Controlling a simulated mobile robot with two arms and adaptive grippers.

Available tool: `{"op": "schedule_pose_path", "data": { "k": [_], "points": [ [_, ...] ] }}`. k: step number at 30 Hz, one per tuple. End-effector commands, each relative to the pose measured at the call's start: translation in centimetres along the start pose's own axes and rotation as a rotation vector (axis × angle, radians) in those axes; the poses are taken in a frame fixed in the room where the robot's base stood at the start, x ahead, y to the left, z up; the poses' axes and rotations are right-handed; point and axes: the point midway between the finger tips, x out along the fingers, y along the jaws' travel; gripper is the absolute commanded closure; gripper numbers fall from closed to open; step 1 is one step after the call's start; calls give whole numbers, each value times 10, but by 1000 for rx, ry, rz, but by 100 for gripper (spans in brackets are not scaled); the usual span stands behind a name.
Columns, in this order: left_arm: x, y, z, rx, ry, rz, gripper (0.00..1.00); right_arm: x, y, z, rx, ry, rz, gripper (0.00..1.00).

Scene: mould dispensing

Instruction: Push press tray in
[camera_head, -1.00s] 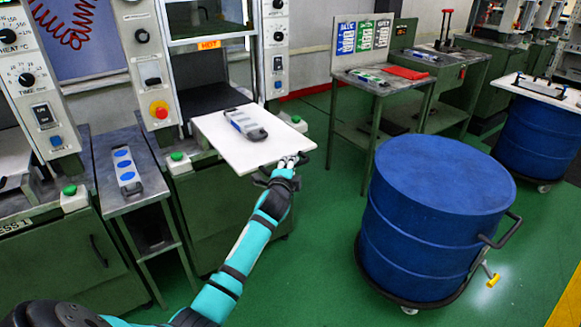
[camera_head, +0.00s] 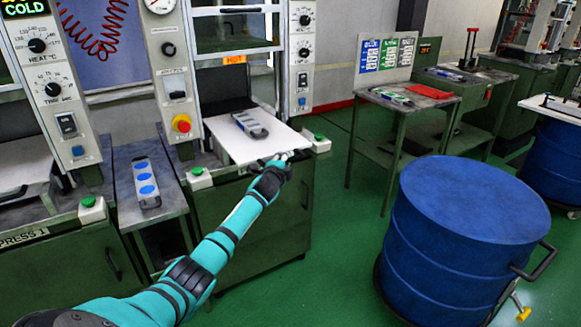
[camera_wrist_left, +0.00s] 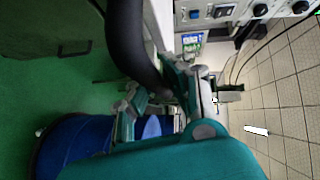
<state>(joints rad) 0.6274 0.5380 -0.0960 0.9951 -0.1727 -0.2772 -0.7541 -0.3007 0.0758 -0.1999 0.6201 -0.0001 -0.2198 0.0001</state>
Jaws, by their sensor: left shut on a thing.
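The white press tray (camera_head: 268,145) sticks out of the front of the press with the HOT label, between its two control columns. My right gripper is in neither view.
A blue drum (camera_head: 462,225) on a wheeled base stands at the right. A narrow side table holds a mould with blue ovals (camera_head: 147,183). Green buttons (camera_head: 199,177) flank the tray. A table (camera_head: 407,103) stands behind. Green floor is clear between press and drum.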

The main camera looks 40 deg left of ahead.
Motion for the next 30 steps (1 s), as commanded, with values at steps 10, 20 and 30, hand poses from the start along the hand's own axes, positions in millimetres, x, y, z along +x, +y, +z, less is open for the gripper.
{"op": "schedule_pose_path", "data": {
  "k": [10, 20, 30],
  "points": [
    [5, 4, 7, 5, -4, 10, 100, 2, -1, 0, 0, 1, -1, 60],
    [5, 4, 6, 5, -4, 10, 77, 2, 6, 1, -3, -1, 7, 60],
    [5, 2, 5, 2, -1, 5, 62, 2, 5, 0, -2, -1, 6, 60]
  ]
}}
